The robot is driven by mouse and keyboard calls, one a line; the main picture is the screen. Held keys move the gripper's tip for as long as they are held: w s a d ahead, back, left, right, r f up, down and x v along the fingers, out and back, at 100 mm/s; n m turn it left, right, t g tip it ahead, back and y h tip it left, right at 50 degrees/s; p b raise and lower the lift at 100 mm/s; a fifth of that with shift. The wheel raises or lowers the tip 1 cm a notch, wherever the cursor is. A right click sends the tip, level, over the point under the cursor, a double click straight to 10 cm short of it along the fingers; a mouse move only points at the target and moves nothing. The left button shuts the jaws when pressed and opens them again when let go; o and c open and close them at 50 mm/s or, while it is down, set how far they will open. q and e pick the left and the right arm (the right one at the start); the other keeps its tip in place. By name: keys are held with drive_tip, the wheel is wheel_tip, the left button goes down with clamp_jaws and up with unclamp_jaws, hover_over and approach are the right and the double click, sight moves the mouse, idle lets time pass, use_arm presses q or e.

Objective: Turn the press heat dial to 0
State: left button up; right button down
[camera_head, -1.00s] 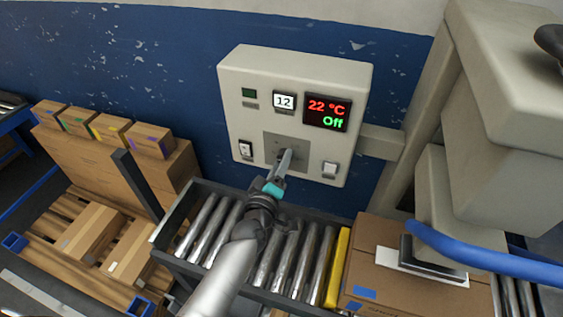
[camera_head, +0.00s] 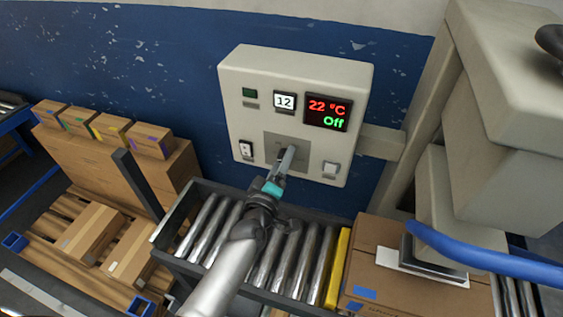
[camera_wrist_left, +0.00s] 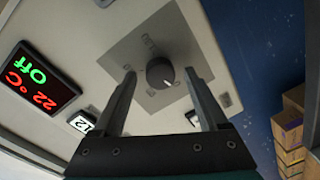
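The press heat dial (camera_wrist_left: 160,73) is a round black knob with a white mark, on a grey square plate (camera_wrist_left: 180,45) of the control box. In the wrist view the mark points down and right; the printed scale is too blurred to read. My left gripper (camera_head: 290,152) is in front of the plate and hides the dial in the head view. In the wrist view its two fingers are spread, one on each side of the dial, with gaps showing. The display (camera_head: 327,112) reads 22 °C and Off. My right gripper is not in view.
The control box (camera_head: 238,75) also carries a 12 counter (camera_head: 284,101), a green square (camera_head: 250,93) and two white switches. A roller conveyor (camera_head: 205,218) runs below. A large carton (camera_head: 375,235) stands at its right, beside the beige press (camera_head: 480,120).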

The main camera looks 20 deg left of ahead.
use_arm(q)
drive_tip(key=shift+s, duration=0.1)
drive_tip(key=s, duration=1.5)
drive_tip(key=shift+r+p, duration=0.35)
drive_tip(key=shift+r, duration=0.1)
